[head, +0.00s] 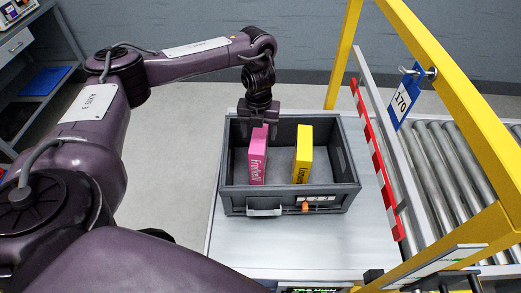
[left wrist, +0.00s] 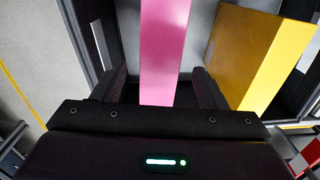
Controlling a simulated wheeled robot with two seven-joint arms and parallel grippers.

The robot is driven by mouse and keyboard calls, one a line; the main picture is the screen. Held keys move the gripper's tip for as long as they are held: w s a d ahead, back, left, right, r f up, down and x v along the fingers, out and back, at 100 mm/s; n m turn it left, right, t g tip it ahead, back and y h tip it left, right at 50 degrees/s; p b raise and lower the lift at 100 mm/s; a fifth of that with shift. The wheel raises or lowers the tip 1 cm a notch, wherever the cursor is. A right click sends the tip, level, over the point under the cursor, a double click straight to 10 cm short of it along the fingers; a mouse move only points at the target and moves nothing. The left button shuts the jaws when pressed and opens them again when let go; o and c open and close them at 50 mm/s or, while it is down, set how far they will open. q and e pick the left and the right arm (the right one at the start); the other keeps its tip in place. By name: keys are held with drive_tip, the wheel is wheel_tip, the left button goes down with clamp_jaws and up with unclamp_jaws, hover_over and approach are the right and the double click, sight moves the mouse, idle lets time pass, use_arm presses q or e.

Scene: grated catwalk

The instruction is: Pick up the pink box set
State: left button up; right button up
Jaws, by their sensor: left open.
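The pink box (head: 258,157) stands upright in the left part of a dark grey crate (head: 233,200), with lettering on its narrow front side. My left gripper (head: 261,122) reaches down from above at the far end of the pink box. In the left wrist view the pink box (left wrist: 164,50) lies between the two open fingers (left wrist: 161,88), with a gap on each side. Whether the fingers touch it lower down I cannot tell. My right gripper is not in view.
A yellow box (head: 302,155) stands upright to the right in the same crate; it also shows close to the right finger in the left wrist view (left wrist: 240,50). The crate sits on a pale table (head: 290,245). A yellow frame (head: 345,50) and roller conveyor (head: 450,160) stand to the right.

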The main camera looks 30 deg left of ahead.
sight(259, 136)
use_arm(q)
drive_tip(key=shift+s+f, duration=0.15)
drive_tip(key=shift+f, duration=0.5)
drive_tip(key=shift+w+a+f+p, duration=0.15)
drive_tip(key=shift+f+p, duration=0.25)
drive_tip(key=shift+f, duration=0.25)
drive_tip(key=shift+w+d+f+p, duration=0.1)
drive_tip(key=shift+f+p, duration=0.3)
drive_tip(key=shift+f, duration=0.2)
drive_tip(key=shift+a+f, duration=0.1)
drive_tip(key=shift+f, duration=0.55)
drive_tip(key=shift+w, duration=0.1)
drive_tip(key=c, duration=0.8)
clamp_jaws()
use_arm(e)
drive_tip(key=shift+r, duration=0.8)
